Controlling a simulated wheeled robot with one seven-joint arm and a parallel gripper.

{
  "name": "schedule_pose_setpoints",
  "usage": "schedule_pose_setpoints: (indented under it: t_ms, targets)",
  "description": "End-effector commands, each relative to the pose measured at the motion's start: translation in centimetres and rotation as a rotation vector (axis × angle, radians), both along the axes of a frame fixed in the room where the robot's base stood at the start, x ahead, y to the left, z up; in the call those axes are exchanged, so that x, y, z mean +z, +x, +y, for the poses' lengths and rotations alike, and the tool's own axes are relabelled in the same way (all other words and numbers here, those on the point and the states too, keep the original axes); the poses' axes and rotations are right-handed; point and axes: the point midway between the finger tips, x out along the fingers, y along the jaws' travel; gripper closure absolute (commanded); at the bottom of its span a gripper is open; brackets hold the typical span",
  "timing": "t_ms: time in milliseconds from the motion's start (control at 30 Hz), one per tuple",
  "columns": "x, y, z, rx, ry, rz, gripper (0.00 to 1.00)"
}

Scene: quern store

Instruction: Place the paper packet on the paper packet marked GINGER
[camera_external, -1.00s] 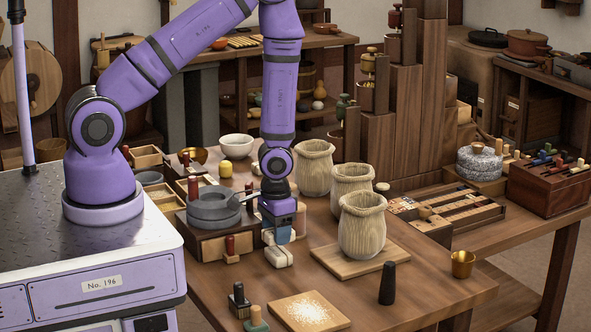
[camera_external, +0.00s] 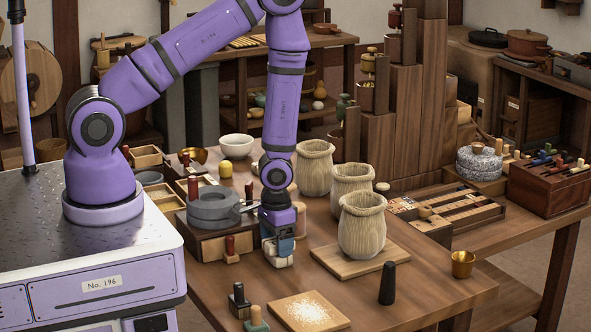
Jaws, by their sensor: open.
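My gripper (camera_external: 279,250) points straight down over the table, left of the ribbed jars, with its jaws open. A small pale packet (camera_external: 284,263) lies low at the fingertips, mostly hidden by them. I cannot tell whether the fingers touch it. Other pale pieces show close behind the fingers, but they are too small and covered to tell apart. No GINGER marking can be read in this view, so I cannot tell which packet is marked.
A grey stone quern (camera_external: 213,207) on a dark box stands close left of my gripper. Three ribbed jars stand to the right, the nearest jar (camera_external: 362,226) on a wooden board (camera_external: 335,262). A powder-dusted board (camera_external: 309,312) and a black pestle (camera_external: 387,284) are in front.

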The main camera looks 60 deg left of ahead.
Motion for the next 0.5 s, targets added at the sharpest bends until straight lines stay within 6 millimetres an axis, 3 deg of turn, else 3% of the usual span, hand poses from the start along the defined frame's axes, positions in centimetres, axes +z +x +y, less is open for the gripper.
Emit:
schedule_pose_setpoints:
  t_ms: [167,500]
  targets:
    - [1.2,0.1,0.0,0.001,0.000,-0.002,0.24]
    - [6.2,0.1,0.0,0.002,-0.001,-0.004,0.24]
